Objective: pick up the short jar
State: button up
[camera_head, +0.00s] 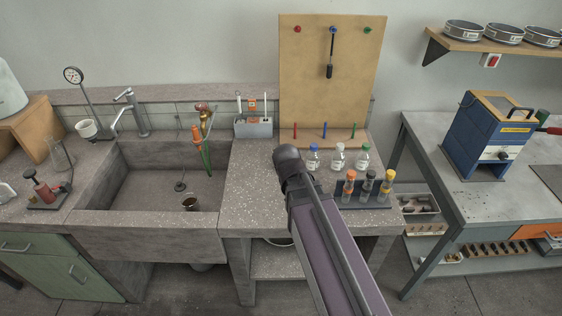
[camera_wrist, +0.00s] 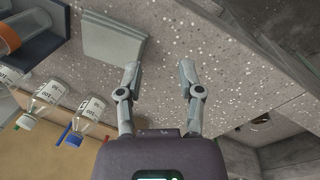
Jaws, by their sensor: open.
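No thing in view is clearly the short jar. Three clear labelled bottles stand at the back of the bench: blue-capped (camera_head: 313,161), white-capped (camera_head: 338,160) and green-capped (camera_head: 363,161). In the wrist view the blue-capped bottle (camera_wrist: 91,109) and white-capped bottle (camera_wrist: 50,91) lie left of my gripper (camera_wrist: 160,72). My gripper is open, with bare speckled bench between its fingers and nothing held. In the head view the dark end of my arm is over the bench left of the bottles; the fingers are hidden.
A dark blue rack (camera_head: 352,197) holds tubes with orange, black and yellow tops, right of my arm. A pale grey slab (camera_wrist: 110,38) lies on the bench. A pegboard (camera_head: 325,85) stands behind. The sink (camera_head: 150,190) is left. Bench left of my arm is clear.

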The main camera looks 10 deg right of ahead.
jog(key=w+a+r+n+t+h+b, duration=0.2)
jog(key=w+a+n+h, duration=0.3)
jog(key=w+n, duration=0.4)
jog(key=w+a+r+n+t+h+b, duration=0.2)
jog(key=w+a+n+h+b, duration=0.1)
jog(key=w+n, duration=0.7)
jog(key=shift+a+t+h+b, duration=0.35)
jog(key=shift+a+t+h, duration=0.05)
jog(key=shift+a+h, duration=0.55)
jog(key=b+x, duration=0.3)
jog(key=x, duration=0.5)
jog(key=shift+b, duration=0.3)
jog(key=shift+w+d, duration=0.1)
jog(key=shift+b+x, duration=1.1)
jog(key=shift+x, duration=1.25)
jog(key=shift+w+d+f, duration=0.15)
jog(key=shift+d+f, duration=0.05)
jog(key=shift+d, duration=0.1)
